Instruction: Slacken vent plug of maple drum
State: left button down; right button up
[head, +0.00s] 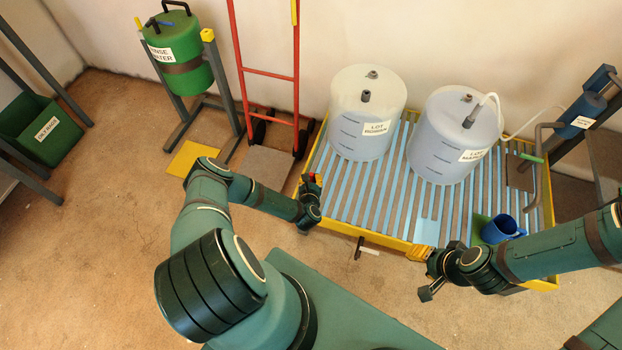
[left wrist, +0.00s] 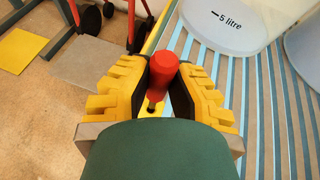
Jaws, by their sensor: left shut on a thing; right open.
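The maple drum (head: 450,145) is the right-hand translucent white drum on the slatted tray, its label partly legible. A small dark plug (head: 468,98) sits on its top, behind a dark fitting (head: 468,122) with a white hose. I cannot tell how tight the plug is. My left gripper (head: 312,181) is at the tray's left front corner, away from the drum. My right gripper (head: 424,272) is open near the tray's front edge.
A second drum (head: 362,135) stands left on the yellow-rimmed tray (head: 385,243). A blue mug (head: 500,229) is at the tray's right front. A red hand truck (head: 268,73) and green rinse-water drum (head: 180,65) stand behind left. The slats before the drums are mostly bare.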

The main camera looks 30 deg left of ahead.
aim_at(311, 175)
pick_arm(q)
jog(key=shift+f, duration=2.2)
jog(key=c, duration=0.9)
grip_release()
jog(key=shift+c, duration=0.2)
notch_tip(311, 175, up, 10)
jog(key=shift+f, duration=0.1)
